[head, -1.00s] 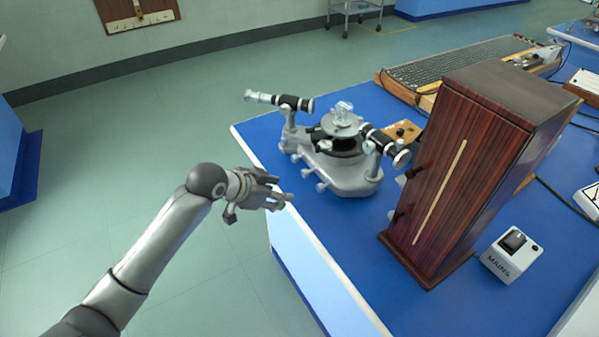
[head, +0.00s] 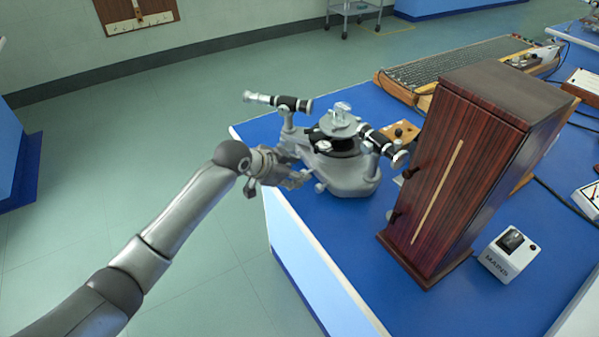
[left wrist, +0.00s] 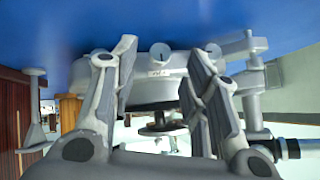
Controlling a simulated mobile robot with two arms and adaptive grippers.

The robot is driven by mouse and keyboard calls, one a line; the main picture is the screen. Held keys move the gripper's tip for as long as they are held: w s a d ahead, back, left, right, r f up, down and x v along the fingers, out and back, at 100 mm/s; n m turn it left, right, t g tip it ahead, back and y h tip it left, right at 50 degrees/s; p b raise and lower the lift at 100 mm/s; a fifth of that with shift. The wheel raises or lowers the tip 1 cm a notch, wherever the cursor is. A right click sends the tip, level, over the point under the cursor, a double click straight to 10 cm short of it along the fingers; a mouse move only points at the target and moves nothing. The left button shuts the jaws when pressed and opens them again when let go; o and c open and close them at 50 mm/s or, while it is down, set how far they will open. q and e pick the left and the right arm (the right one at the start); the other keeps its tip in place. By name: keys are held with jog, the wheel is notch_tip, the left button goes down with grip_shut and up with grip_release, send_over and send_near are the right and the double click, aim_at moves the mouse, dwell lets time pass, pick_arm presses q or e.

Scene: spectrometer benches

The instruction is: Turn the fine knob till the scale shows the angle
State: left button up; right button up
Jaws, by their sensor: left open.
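The spectrometer (head: 350,172) stands on the blue bench, with a grey base, a round central table (head: 341,123) and two black-and-silver tubes. My left gripper (head: 303,172) is at its left front side, close to the small knobs on the base. One small knob (head: 320,187) shows just right of the fingers. In the left wrist view my open, empty fingers (left wrist: 160,75) stand either side of a small white scale window (left wrist: 157,73) and a knob (left wrist: 160,52). The scale reading is too small to tell. My right gripper is not in view.
A tall dark wooden cabinet (head: 480,165) stands right of the spectrometer, with a white mains box (head: 510,254) beside it. A long wooden-framed board (head: 455,68) lies behind. The bench's left edge is below my left arm; the floor there is clear.

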pick_arm(q)
jog(key=shift+x, duration=1.55)
grip_shut()
